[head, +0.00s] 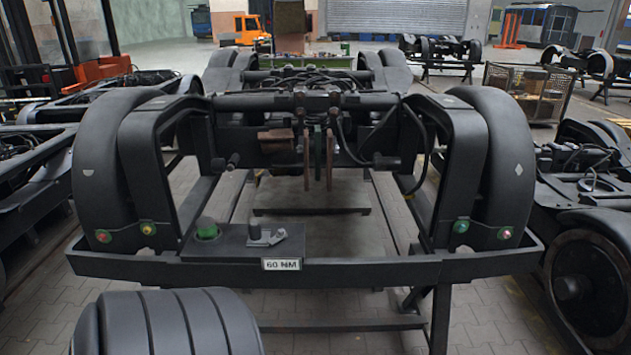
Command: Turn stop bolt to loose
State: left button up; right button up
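A dark bogie frame (390,271) fills the middle of the head view. On its front beam, a flat dark plate (235,252) carries a green-ringed round fitting (207,230) and, to its right, a short grey upright bolt-like part (265,235). A "60 NM" label (281,265) is on the front face below. Coloured bolt heads sit on the side brackets: red (103,236) and yellow (148,229) at left, green (461,226) and red (505,233) at right. No marking shows which is the stop bolt or its setting. Neither gripper is in view.
Another bogie (590,235) stands close at right, others (40,165) at left. A wire-mesh crate (528,92) and an orange vehicle (245,30) are farther back. Paved floor (540,325) shows at front right.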

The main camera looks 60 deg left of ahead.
aim_at(281, 235)
jog(key=u, duration=2.1)
